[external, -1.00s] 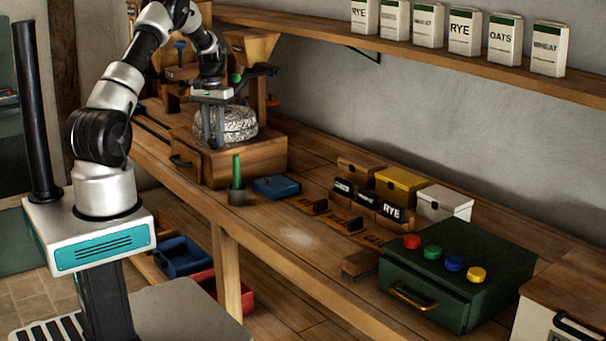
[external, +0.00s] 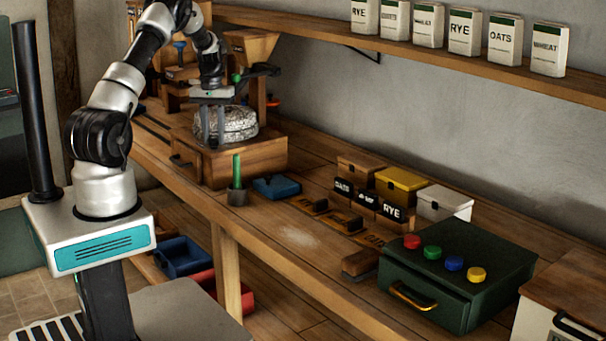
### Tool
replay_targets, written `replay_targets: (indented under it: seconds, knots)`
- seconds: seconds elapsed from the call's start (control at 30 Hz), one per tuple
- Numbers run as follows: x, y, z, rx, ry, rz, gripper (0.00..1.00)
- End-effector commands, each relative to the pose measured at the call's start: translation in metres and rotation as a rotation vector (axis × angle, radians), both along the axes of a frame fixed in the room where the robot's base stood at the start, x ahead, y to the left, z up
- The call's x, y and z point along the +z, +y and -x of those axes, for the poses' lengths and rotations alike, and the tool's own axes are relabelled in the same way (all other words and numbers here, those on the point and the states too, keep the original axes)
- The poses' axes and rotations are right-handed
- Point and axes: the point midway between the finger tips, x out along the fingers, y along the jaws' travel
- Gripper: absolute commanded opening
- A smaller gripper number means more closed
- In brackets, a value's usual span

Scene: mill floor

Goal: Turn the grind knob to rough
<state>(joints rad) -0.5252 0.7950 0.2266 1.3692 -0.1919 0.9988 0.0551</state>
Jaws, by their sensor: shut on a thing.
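The wooden mill (external: 252,157) stands at the far left end of the bench, with a pale speckled millstone (external: 239,124) on its box. My gripper (external: 213,141) points down at the front left of the stone, with its fingers overlapping the stone's left edge in this view. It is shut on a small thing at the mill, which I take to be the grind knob. The knob itself is hidden by the fingers, so its setting and any marks cannot be read.
A green rod in a dark holder (external: 237,184) and a blue tray (external: 277,187) are near the mill. Label blocks, small bins and a green box with coloured buttons (external: 455,285) stand to the right. The bench middle (external: 290,240) is mostly clear.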

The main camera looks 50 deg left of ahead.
Motion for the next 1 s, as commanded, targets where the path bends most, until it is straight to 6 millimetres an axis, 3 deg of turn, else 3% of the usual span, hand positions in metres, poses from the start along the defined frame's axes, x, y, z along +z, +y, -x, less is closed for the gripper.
replay_targets:
  seconds: [0.03,0.07,0.17,0.57,0.77,1.0]
  knots:
    - [0.001,0.0,0.0,-0.001,-0.001,-0.001,0.05]
    - [0.001,0.0,0.0,-0.001,-0.001,-0.001,0.29]
    - [0.001,0.0,0.0,-0.001,-0.001,-0.001,0.46]
    - [0.007,0.0,-0.001,-0.001,-0.001,-0.001,0.46]
    - [0.042,0.001,-0.001,-0.002,-0.004,-0.003,0.46]
    - [0.102,0.001,-0.001,-0.002,-0.004,-0.003,0.46]
